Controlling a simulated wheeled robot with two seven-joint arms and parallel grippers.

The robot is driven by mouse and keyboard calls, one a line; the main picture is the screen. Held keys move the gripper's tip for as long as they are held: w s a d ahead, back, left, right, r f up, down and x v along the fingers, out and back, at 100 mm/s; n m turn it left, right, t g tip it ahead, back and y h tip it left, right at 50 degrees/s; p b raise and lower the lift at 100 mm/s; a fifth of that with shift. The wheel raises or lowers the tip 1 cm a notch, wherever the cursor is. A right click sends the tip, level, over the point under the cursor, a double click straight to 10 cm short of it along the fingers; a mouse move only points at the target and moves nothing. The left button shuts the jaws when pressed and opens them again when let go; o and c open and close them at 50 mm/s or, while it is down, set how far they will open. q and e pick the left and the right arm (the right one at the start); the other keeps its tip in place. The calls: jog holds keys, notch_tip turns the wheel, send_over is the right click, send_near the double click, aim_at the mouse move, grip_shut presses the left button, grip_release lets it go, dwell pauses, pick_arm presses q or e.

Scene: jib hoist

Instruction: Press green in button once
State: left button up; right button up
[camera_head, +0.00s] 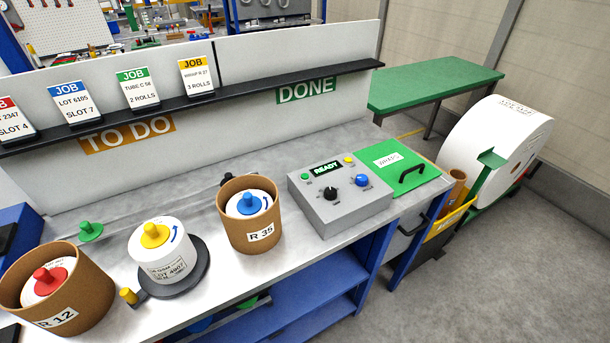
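A grey control box (346,213) stands on the workbench right of centre. A small green button (306,177) is at the upper left of its sloped top, left of a display (327,168) reading READY in green. A small yellow button (348,161), a black knob (331,193) and a blue knob (362,180) share that panel. Nothing covers the green button. Whether it is pressed in is too small to tell. Neither of my grippers is in view.
Left of the box stand a cardboard tube R 35 (251,226), a white roll (157,259) with a yellow knob, and a tube R 12 (62,318). Right is a green panel (377,174) with a black handle. A black ledge with job cards runs behind.

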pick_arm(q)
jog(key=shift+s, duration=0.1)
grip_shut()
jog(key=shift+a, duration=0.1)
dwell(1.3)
